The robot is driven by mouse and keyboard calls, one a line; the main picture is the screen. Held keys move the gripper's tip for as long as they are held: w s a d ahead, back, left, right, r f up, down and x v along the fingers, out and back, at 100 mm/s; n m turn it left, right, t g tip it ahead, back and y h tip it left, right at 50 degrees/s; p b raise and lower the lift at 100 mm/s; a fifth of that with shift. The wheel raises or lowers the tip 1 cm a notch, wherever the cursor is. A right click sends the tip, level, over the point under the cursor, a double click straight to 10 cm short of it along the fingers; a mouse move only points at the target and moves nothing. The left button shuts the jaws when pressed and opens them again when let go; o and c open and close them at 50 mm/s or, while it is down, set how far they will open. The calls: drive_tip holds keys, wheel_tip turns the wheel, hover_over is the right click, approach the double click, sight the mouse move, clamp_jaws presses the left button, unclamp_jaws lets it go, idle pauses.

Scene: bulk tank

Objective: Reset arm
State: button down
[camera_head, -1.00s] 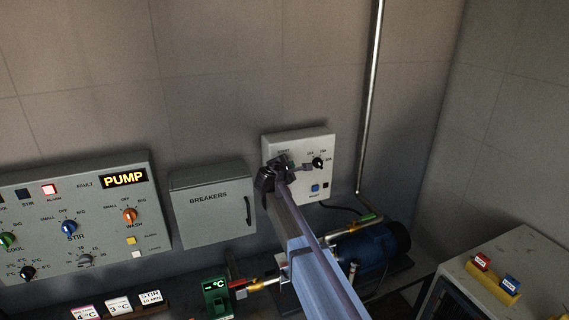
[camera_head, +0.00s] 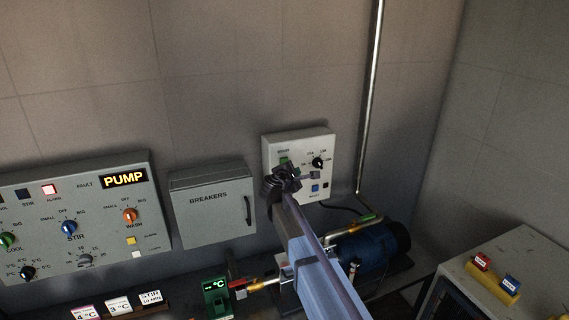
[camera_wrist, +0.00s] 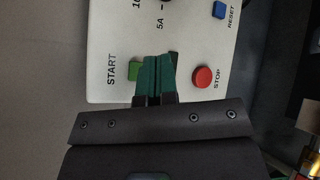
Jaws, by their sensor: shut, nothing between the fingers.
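My gripper (camera_wrist: 155,78) is shut and empty, its green fingertips together, in front of a pale control box on the wall. In the head view my gripper (camera_head: 297,171) covers the lower left part of that control box (camera_head: 325,146). In the wrist view the box (camera_wrist: 110,38) has a green START button (camera_wrist: 134,70) just left of the fingertips and a red STOP button (camera_wrist: 204,77) to their right. A blue RESET button (camera_wrist: 219,10) is at the upper right. I cannot tell whether the fingertips touch the box.
A grey breakers cabinet (camera_head: 212,215) hangs left of my gripper. A large control panel (camera_head: 100,238) with a PUMP sign is farther left. A blue pump (camera_head: 372,248) and a vertical pipe (camera_head: 372,90) are to the right. A grey cabinet (camera_head: 540,262) stands at lower right.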

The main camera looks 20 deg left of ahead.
idle(0.4)
drive_tip(key=s+d+f+m+g+b, duration=0.2)
drive_tip(key=s+d+f+m+g, duration=0.3)
drive_tip(key=s+d, duration=0.6)
drive_tip(key=s+d+f+m+g+b, duration=0.3)
drive_tip(key=s+d+f+m, duration=0.6)
drive_tip(key=d, duration=1.2)
drive_tip(key=s+d+f+m+g+b, duration=0.3)
drive_tip(key=s+d+f+m+g, duration=0.4)
drive_tip(key=s+d+m, duration=0.3)
drive_tip(key=s+d, duration=0.4)
drive_tip(key=d, duration=0.2)
drive_tip(key=shift+d, duration=0.3)
drive_tip(key=shift+s+f, duration=0.1)
